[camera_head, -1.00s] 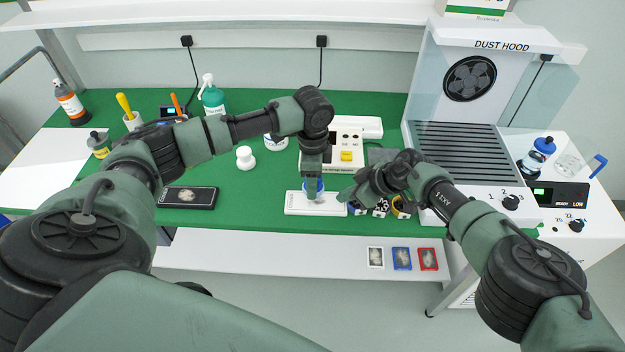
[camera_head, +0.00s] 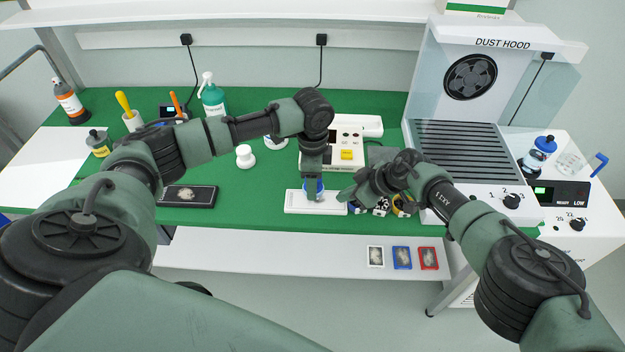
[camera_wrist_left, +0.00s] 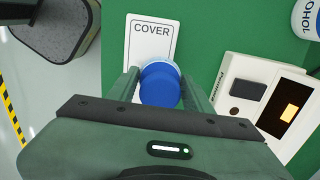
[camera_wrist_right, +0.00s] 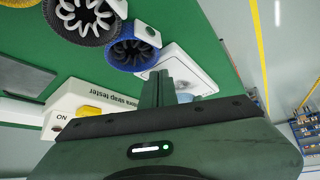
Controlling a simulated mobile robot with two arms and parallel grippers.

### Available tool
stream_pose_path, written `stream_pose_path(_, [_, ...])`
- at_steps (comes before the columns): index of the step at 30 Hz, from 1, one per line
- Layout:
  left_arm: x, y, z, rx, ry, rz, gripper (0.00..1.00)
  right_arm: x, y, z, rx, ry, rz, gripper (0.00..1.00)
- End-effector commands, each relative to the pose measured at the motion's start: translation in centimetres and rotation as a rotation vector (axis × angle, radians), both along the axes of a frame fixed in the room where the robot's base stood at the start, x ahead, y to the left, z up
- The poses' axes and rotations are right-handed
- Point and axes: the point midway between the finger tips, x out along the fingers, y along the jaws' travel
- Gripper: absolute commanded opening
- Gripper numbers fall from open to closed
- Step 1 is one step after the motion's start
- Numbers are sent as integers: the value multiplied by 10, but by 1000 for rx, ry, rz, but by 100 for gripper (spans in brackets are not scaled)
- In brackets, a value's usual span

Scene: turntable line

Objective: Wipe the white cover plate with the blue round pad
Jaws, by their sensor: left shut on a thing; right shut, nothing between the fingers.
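The white cover plate (camera_head: 300,203) lies flat on the green mat near the bench's front edge. In the left wrist view the plate (camera_wrist_left: 150,30) shows the word COVER. My left gripper (camera_head: 314,186) is shut on the blue round pad (camera_wrist_left: 160,86) and holds it over the plate. The pad also shows small under the fingers in the head view (camera_head: 319,188). It looks to be at the plate's surface; contact is hidden by the gripper. My right gripper (camera_head: 346,194) is shut and empty, just right of the plate; its fingers (camera_wrist_right: 168,90) show in the right wrist view.
The strap tester (camera_head: 345,146) stands behind the plate. Several round rings, one blue (camera_wrist_right: 133,48), lie right of the plate, below my right arm. A dark tray (camera_head: 187,196) lies to the left, with green mat between it and the plate. The dust hood (camera_head: 460,150) stands at right.

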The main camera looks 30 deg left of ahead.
Motion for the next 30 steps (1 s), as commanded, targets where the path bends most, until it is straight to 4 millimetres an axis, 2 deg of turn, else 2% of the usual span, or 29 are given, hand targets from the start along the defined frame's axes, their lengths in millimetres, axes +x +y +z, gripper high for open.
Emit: stream_pose_path(30, [0, 0, -15, 1, -1, -1, 18, 0, 0, 0, 0, 0, 0, 0])
